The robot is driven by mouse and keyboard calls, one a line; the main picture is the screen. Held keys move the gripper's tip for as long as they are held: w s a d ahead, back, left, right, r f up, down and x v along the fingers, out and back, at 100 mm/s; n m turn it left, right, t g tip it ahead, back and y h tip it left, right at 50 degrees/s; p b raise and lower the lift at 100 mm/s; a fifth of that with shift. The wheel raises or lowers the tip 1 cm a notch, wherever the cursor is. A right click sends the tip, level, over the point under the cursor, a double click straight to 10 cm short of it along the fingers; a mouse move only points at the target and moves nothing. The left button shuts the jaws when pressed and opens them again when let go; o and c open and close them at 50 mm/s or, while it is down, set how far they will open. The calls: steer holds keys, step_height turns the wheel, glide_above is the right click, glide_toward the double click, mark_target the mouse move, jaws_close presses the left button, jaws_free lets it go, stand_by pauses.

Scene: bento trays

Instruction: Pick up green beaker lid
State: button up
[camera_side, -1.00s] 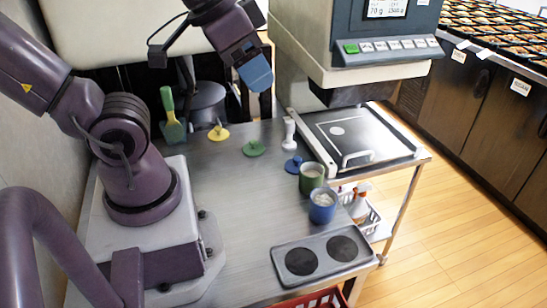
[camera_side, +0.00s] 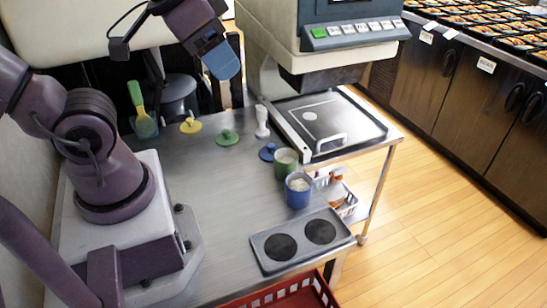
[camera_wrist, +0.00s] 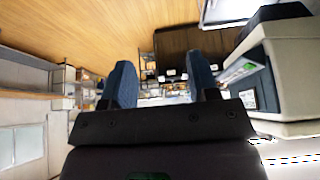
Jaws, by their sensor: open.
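The green beaker lid (camera_side: 227,138) lies on the steel table, a flat disc with a small knob on top. A yellow lid (camera_side: 190,125) lies to its left and a blue lid (camera_side: 267,152) to its right. My gripper (camera_side: 222,64) is raised well above the table, up and behind the green lid in the side view, and touches nothing. In the wrist view my gripper (camera_wrist: 160,85) shows two blue fingers spread apart with nothing between them. That view faces the room, and no lid shows in it.
A green beaker (camera_side: 285,164) and a blue beaker (camera_side: 298,191), both with pale contents, stand right of the lids. A white pestle-like tool (camera_side: 262,122) stands near the green lid. A weighing machine (camera_side: 345,35) is behind. A black two-hole holder (camera_side: 300,243) lies in front.

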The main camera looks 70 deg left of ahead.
steer(key=n+g+y, duration=0.4)
steer(key=n, duration=1)
glide_toward(226, 131)
steer(key=x, duration=0.4)
steer(key=shift+s+d+f, duration=0.1)
steer(key=shift+s+d, duration=0.05)
steer(key=shift+s, duration=0.2)
steer(key=shift+w+x, duration=0.15)
steer(key=shift+x, duration=1.2)
steer(key=shift+w+x, duration=0.2)
steer(key=shift+x, duration=1.1)
